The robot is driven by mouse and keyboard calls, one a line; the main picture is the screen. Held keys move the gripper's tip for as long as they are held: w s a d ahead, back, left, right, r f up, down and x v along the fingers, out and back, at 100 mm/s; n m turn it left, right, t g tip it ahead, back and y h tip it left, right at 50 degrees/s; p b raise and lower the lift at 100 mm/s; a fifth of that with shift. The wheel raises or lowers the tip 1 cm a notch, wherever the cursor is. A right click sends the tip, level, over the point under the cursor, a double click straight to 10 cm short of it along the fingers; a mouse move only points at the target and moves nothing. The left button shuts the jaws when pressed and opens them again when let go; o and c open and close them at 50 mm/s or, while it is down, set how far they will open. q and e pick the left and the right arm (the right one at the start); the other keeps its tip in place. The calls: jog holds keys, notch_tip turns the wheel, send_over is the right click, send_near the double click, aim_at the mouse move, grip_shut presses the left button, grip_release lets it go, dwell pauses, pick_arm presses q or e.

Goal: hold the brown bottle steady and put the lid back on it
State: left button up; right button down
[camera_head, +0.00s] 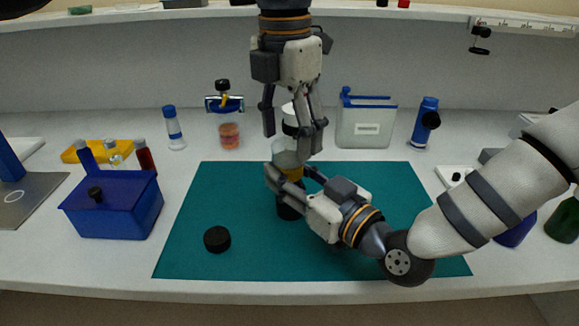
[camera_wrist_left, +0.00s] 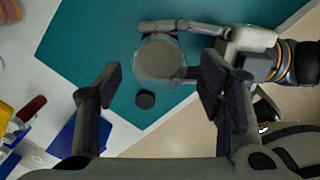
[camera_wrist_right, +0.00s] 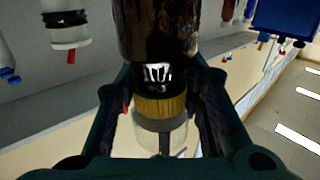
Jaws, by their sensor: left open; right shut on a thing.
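The brown bottle (camera_head: 288,211) stands on the teal mat (camera_head: 365,190). It is dark below, with a yellow band and a clear upper part; in the right wrist view its dark side (camera_wrist_right: 158,30) is close. My right gripper (camera_head: 287,182) is shut on it around the middle. In the left wrist view its round grey top (camera_wrist_left: 160,60) shows. The black lid (camera_head: 217,239) lies apart on the mat, left of the bottle; it also shows in the left wrist view (camera_wrist_left: 146,99). My left gripper (camera_head: 292,135) points down, open and empty, above the bottle.
A blue box (camera_head: 112,205) and a yellow rack (camera_head: 90,152) with vials stand left of the mat. A jar with orange contents (camera_head: 229,130), a clear container (camera_head: 366,125) and a blue bottle (camera_head: 425,122) stand behind. The mat's front left is clear around the lid.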

aim_at(289, 161)
pick_arm(q)
notch_tip(289, 161, down, 6)
jog(key=shift+w+r, duration=0.1)
jog(key=shift+r, duration=0.1)
pick_arm(e)
jog(key=shift+f, duration=0.4)
pick_arm(q)
jog(key=shift+d, duration=0.1)
jog(key=c, duration=1.3)
jog(key=o, duration=1.3)
jog(key=shift+c, duration=0.2)
jog(key=shift+r, duration=2.3)
jog(key=o, duration=0.6)
